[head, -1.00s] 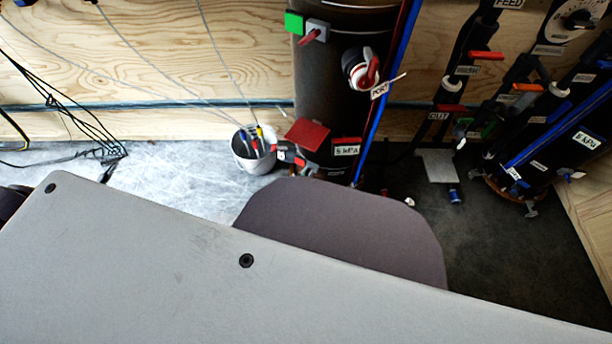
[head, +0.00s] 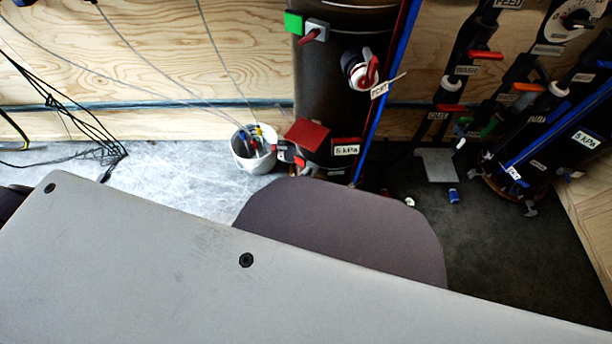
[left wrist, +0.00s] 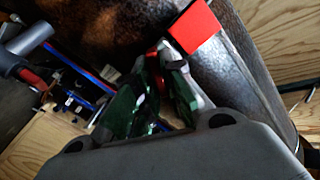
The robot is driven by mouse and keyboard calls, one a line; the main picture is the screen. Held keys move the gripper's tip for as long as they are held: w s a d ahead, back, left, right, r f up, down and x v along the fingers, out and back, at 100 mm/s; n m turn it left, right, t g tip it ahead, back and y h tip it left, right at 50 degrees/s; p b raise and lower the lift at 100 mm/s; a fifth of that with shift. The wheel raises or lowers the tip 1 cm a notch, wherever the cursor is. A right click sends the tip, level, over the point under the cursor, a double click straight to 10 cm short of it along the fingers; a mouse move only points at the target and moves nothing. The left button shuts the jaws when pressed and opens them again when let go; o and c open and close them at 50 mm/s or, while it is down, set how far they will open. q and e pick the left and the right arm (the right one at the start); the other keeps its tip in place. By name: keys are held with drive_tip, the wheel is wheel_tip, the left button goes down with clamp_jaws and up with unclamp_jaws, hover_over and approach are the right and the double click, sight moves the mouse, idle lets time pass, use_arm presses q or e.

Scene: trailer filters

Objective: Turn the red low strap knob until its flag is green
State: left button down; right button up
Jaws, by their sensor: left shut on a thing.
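The low strap's flag (head: 306,134) is red and stands out from the dark cylinder (head: 330,90) low on its left side. It also shows red at the top of the left wrist view (left wrist: 195,26). The small red knob (left wrist: 164,47) is just below the flag there. My left gripper (left wrist: 163,60) has its green-tinted fingers closed on this knob. Its fingers partly cover the knob. In the head view the knob area is small, and my grey body hides most of what is below it. My right gripper is not in view.
An upper strap has a green flag (head: 293,22) and a red knob (head: 313,34). A white bucket (head: 253,152) of tools stands close left of the cylinder. Pipes and valves crowd the right side.

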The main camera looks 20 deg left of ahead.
use_arm(q)
drive_tip(key=shift+m, duration=0.7)
drive_tip(key=c, duration=1.5)
unclamp_jaws()
drive_tip(key=shift+v, duration=6)
